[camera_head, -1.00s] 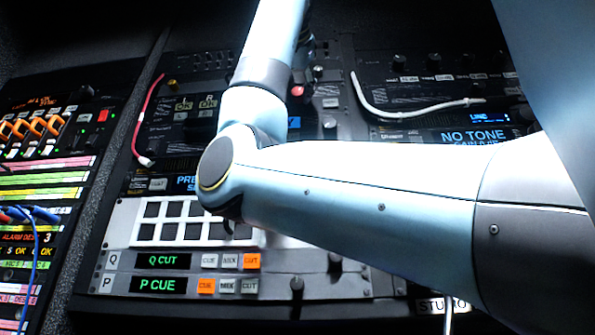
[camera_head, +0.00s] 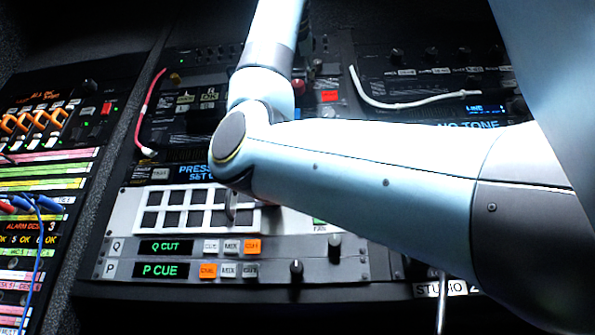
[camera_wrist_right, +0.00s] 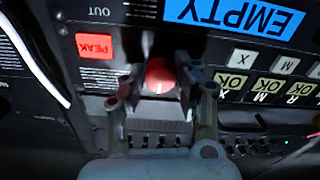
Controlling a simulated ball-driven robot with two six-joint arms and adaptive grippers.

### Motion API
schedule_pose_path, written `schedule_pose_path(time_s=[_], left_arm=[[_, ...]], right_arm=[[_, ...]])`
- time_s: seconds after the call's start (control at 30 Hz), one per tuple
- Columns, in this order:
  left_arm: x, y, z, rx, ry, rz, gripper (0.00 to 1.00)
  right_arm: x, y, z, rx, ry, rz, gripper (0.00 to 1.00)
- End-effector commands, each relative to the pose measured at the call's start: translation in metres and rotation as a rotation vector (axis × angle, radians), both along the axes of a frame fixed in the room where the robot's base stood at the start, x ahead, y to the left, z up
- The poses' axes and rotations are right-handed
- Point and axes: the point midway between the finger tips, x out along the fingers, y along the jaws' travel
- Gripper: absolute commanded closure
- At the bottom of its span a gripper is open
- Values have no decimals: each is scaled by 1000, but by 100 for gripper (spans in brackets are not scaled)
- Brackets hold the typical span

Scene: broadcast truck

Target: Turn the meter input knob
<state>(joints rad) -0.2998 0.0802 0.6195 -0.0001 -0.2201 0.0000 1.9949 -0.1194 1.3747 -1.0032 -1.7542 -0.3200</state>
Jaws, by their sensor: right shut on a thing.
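A round red knob (camera_wrist_right: 159,76) sits on the black rack panel in the right wrist view, beside a lit red PEAK button (camera_wrist_right: 95,47). I cannot read a label for the knob. My right gripper (camera_wrist_right: 157,84) has a finger on either side of it and is shut on it. In the head view the red knob (camera_head: 298,87) shows just right of my arm, with the red button (camera_head: 329,96) near it. My arm hides most of the gripper there. My left gripper is not in view.
A blue EMPTY label (camera_wrist_right: 235,17) and several OK buttons lie near the knob. A white cable (camera_head: 405,103) and a red cable (camera_head: 145,110) hang on the panels. A white button pad (camera_head: 180,208) and black knobs (camera_head: 296,268) lie below my arm.

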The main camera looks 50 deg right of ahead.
Motion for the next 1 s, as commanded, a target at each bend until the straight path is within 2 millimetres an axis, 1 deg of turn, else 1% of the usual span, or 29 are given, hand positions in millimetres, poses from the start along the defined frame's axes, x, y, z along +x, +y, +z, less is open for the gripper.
schedule_pose_path(time_s=[0.57,0.6,0.7,0.77,1.0], left_arm=[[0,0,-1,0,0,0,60],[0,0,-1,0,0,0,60],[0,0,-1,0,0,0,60],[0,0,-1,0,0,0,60],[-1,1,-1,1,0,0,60]], right_arm=[[0,0,1,-24,27,0,100],[0,0,1,-24,27,0,66],[0,0,1,-23,27,0,53],[0,0,0,-23,27,0,47],[0,0,0,-23,27,0,47]])
